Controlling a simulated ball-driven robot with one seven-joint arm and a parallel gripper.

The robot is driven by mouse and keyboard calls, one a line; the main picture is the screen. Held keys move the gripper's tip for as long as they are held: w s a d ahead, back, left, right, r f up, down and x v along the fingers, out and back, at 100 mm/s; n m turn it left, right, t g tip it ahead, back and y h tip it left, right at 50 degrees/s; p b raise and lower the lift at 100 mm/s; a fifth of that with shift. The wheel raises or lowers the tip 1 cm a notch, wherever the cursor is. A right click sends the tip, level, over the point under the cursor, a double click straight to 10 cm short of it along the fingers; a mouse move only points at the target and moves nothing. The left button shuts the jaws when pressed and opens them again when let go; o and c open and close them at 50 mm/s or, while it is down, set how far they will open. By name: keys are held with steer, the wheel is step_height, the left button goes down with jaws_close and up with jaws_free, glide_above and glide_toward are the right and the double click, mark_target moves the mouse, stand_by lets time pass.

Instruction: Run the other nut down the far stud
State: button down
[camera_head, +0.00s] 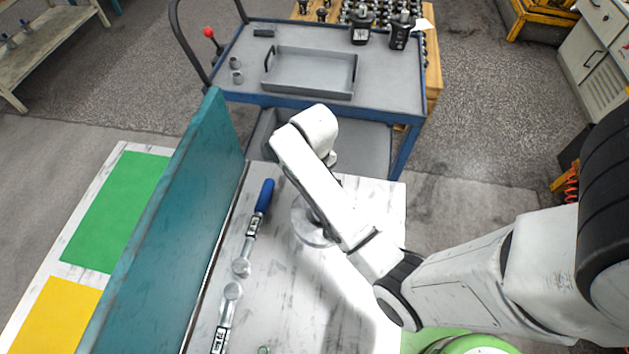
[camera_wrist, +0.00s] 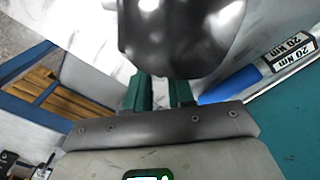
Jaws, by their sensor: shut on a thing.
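In the wrist view, my gripper (camera_wrist: 160,92) shows as two teal fingers with a small gap between them. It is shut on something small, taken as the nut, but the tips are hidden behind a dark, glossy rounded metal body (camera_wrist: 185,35). The far stud cannot be seen, so I cannot tell how the nut sits on it. In the head view, my arm covers the gripper. A shiny round metal part (camera_head: 306,228) shows beside and under my arm on the white bench top.
A blue-handled torque wrench (camera_head: 264,197), marked 20 Nm in the wrist view (camera_wrist: 232,83), lies near a teal upright panel (camera_head: 185,225). Another wrench (camera_head: 228,308) lies nearer. A grey cart (camera_head: 300,35) with a tray (camera_head: 310,95) stands beyond the bench (camera_head: 385,200).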

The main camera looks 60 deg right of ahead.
steer(key=m, duration=0.4)
steer(key=shift+m, duration=0.3)
steer(key=m, duration=0.4)
steer(key=shift+m, duration=0.3)
steer(key=c, duration=1.2)
jaws_free()
steer(key=shift+f, duration=0.1)
